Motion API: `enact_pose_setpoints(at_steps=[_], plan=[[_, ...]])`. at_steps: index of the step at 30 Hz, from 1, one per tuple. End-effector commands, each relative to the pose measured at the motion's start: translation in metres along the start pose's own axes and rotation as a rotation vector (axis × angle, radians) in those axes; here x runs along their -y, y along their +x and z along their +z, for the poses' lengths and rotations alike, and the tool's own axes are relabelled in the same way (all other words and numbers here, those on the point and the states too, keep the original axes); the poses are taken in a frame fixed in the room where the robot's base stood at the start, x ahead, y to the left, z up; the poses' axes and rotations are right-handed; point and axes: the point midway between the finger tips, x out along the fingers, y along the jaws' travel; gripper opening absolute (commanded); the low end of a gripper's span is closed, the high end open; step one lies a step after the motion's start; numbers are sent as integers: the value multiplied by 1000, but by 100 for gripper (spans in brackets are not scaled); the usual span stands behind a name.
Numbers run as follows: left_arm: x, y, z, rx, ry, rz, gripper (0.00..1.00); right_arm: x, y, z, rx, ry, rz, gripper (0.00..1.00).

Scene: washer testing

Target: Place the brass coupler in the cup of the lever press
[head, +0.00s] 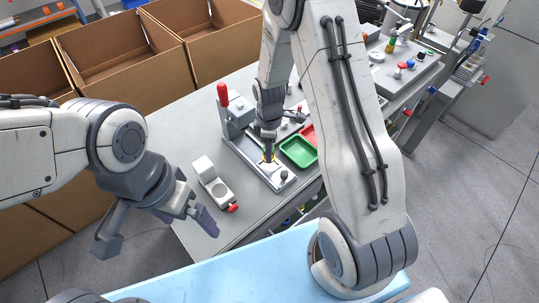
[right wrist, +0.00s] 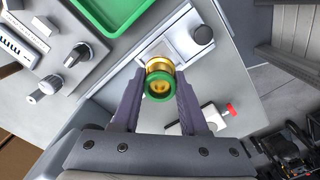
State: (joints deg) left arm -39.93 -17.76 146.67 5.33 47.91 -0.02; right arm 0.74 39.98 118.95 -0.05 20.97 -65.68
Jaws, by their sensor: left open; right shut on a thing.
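The brass coupler (right wrist: 160,78), a short brass cylinder with a green ring at its near end, is between the fingers of my right gripper (right wrist: 159,92), which is shut on it. In the head view my right gripper (head: 268,150) points down over the front part of the long metal base of the red-handled device, which looks like the lever press (head: 236,113). Only a bit of yellow coupler (head: 268,158) shows there. I cannot tell whether it touches the base; the spot under it is hidden. My left gripper (head: 156,228) is open and empty, left of the table.
A small white fixture (head: 213,183) with a red knob (head: 233,208) stands left of the press base. A green tray (head: 299,151) and a red tray (head: 309,134) lie to its right. A black knob (right wrist: 202,34) sits at the base's end. Cardboard boxes (head: 120,52) stand behind.

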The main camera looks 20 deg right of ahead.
Motion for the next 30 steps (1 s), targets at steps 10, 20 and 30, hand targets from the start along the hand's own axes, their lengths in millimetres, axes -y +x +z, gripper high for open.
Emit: enact_pose_setpoints(at_steps=[10,20,30], plan=[[-1,-9,0,0,0,0,100,0,37,0,1,1,-1,0],[0,-5,0,0,0,0,100,0,42,0,0,1,-1,0],[0,-6,0,0,0,0,100,1,41,0,1,1,-1,73]])
